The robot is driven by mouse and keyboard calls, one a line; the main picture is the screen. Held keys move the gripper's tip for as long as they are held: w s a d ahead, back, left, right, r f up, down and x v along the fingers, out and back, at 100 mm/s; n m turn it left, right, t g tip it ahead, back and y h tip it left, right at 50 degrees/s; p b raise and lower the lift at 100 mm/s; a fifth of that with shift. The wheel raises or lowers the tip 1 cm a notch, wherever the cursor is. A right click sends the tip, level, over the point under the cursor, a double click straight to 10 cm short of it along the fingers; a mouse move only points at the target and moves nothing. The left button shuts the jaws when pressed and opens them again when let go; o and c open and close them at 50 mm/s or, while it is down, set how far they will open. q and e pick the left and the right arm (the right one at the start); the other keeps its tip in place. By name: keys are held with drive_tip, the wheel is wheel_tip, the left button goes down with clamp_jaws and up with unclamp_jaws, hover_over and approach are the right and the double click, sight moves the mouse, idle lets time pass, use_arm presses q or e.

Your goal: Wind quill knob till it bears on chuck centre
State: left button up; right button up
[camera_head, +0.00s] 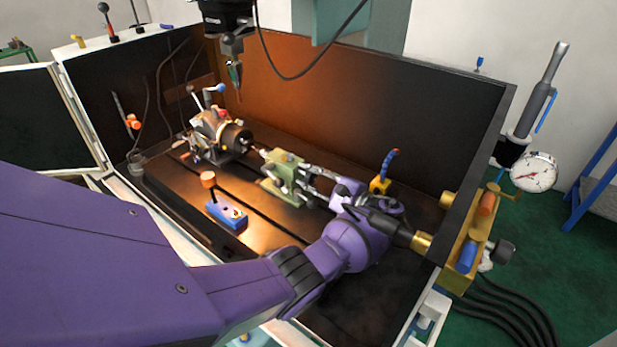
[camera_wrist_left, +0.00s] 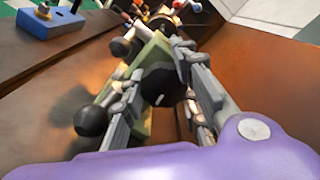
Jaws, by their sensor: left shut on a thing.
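The green tailstock (camera_head: 283,180) stands on the dark table, facing the dark round chuck (camera_head: 236,138) of the indexing head (camera_head: 208,122). Its thin quill tip (camera_head: 260,151) points at the chuck face; I cannot tell whether it touches. My left gripper (camera_head: 312,181) reaches in from the tailstock's rear. In the left wrist view, my left gripper (camera_wrist_left: 170,92) is shut on the black quill knob (camera_wrist_left: 160,87), one finger on each side. The tailstock (camera_wrist_left: 149,56) lies beyond it, with two black ball handles (camera_wrist_left: 91,121) at its side. My right gripper is not in view.
A blue box (camera_head: 228,216) with an orange-topped lever stands left of the tailstock. A yellow base with a blue hose (camera_head: 381,184) stands behind my wrist. Dark enclosure walls (camera_head: 360,110) close the back. A tool spindle (camera_head: 232,70) hangs above the indexing head.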

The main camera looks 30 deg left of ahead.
use_arm(q)
drive_tip(key=shift+s+f+m, duration=0.2)
drive_tip(key=shift+f+m, duration=0.15)
drive_tip(key=shift+m, duration=0.55)
drive_tip(key=shift+s+f, duration=0.1)
drive_tip(key=shift+f, duration=0.1)
idle(0.6)
drive_tip(key=o, duration=1.1)
drive_tip(key=shift+c, duration=0.2)
drive_tip(key=shift+o, duration=0.2)
drive_tip(key=shift+r, duration=0.15)
drive_tip(key=shift+r, duration=0.1)
drive_tip(key=shift+d, duration=0.1)
drive_tip(key=shift+d, duration=0.2)
drive_tip(key=d, duration=0.7)
drive_tip(key=shift+s+d+r, duration=0.15)
drive_tip(key=shift+s+d, duration=0.05)
drive_tip(key=shift+d, duration=0.05)
